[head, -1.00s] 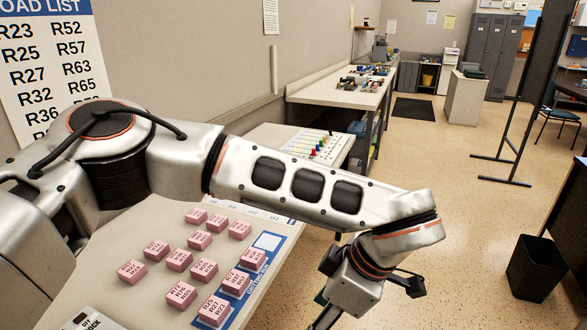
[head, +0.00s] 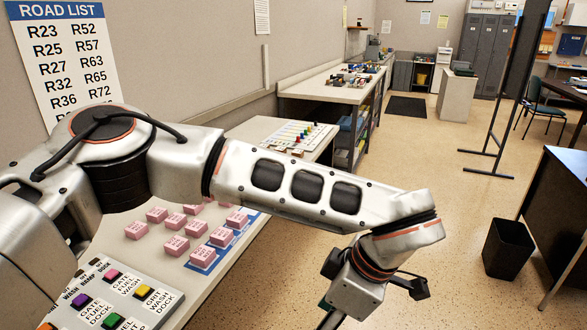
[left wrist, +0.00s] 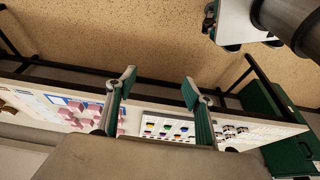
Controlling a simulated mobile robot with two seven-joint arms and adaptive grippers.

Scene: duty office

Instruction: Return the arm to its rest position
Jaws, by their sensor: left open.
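My left arm reaches across the head view from the left. My left gripper (head: 325,318) hangs at its end, pointing down, past the table's front edge and over the floor; its fingertips are cut off by the bottom of the head view. In the left wrist view the two green-grey fingers (left wrist: 158,83) are spread apart with nothing between them. Below and beyond them lie the table edge and floor. My right gripper is in neither view.
The table (head: 135,232) holds several pink labelled blocks (head: 177,222) and a panel of coloured buttons (head: 120,298). Behind is a board with coloured pegs (head: 288,136). A black bin (head: 508,250) and dark desk (head: 560,190) stand at right. The floor (head: 440,260) between is clear.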

